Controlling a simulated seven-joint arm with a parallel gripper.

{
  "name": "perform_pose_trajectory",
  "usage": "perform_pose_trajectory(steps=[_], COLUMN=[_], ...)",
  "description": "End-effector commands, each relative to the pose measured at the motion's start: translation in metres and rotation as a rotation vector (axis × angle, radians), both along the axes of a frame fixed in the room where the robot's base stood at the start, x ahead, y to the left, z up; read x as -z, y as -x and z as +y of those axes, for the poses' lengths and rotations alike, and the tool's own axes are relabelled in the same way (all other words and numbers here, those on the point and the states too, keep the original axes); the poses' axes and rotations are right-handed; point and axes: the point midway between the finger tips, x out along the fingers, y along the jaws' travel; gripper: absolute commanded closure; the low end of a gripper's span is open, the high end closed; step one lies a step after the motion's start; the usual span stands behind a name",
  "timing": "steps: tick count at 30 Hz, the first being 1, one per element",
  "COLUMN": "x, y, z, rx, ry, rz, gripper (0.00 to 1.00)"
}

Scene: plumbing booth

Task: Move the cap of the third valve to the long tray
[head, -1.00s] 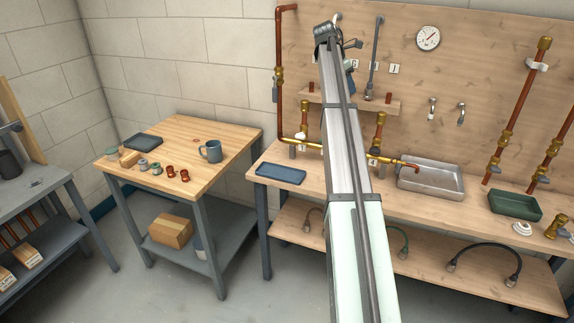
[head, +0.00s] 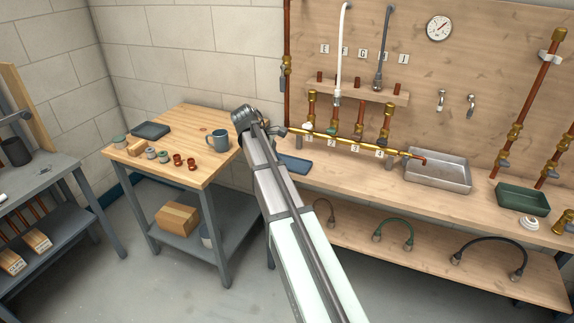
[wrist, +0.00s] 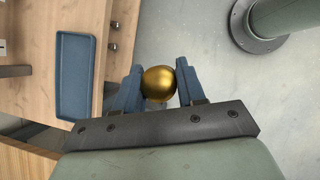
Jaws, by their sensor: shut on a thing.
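My gripper (wrist: 158,82) is shut on a round brass cap (wrist: 158,84), held between its two blue fingers. In the wrist view the cap is over the floor, right of the long blue tray (wrist: 75,76) on the bench; nothing shows in the tray there. In the head view my arm hides the gripper and the cap, and partly covers the long blue tray (head: 295,165). The third valve (head: 361,122) stands on the brass pipe behind the number 3 label, between the second and fourth valves.
A metal basin (head: 437,170) and a green tray (head: 522,198) are farther right on the workbench. Open floor lies between table and workbench.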

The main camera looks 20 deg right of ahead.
Motion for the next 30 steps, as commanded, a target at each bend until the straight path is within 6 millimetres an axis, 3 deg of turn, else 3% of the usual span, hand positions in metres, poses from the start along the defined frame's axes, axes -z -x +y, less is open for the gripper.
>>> perform_pose_trajectory(steps=[1,7,16,30], x=[0.008,0.028,0.051,0.042], y=[0.011,0.034,0.057,-0.01], z=[0.011,0.037,0.056,0.002], rx=[0.012,0.071,0.173,0.152], ry=[0.001,0.007,0.018,0.007], rz=[0.002,0.004,0.005,-0.015], gripper=[0.92,0.92,0.92,0.92])
